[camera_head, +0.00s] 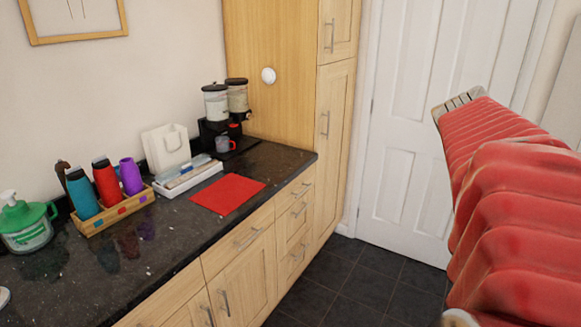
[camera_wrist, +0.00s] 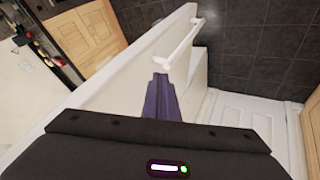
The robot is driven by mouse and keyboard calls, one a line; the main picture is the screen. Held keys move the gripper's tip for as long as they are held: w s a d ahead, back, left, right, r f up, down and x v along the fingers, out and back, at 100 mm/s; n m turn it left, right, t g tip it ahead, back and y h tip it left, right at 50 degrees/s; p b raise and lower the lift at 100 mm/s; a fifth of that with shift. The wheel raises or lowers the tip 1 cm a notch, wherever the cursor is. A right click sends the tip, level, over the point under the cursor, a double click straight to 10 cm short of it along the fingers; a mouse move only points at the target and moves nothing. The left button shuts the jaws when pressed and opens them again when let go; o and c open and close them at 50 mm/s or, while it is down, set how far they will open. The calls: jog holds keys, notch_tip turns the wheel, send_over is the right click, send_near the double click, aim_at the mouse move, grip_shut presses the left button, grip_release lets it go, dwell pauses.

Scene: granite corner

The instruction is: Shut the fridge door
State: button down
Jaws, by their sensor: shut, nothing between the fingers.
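The fridge door, a white panel (camera_wrist: 120,77) with a white bar handle (camera_wrist: 183,42), shows in the wrist view. It runs from the lower left to the upper middle, and its far end stands out over the dark floor. My gripper (camera_wrist: 160,76) has its dark purple fingers shut and empty. The fingertips overlap the door just below the near end of the handle; I cannot tell whether they touch it. How wide the door stands open cannot be told.
A white panelled room door (camera_head: 415,130) is at the back. The dark tiled floor (camera_head: 350,285) before it looks clear.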

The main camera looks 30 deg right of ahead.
jog(key=s+d+f, duration=0.5)
jog(key=s, duration=0.1)
jog(key=shift+f, duration=0.4)
jog(key=shift+s, duration=0.15)
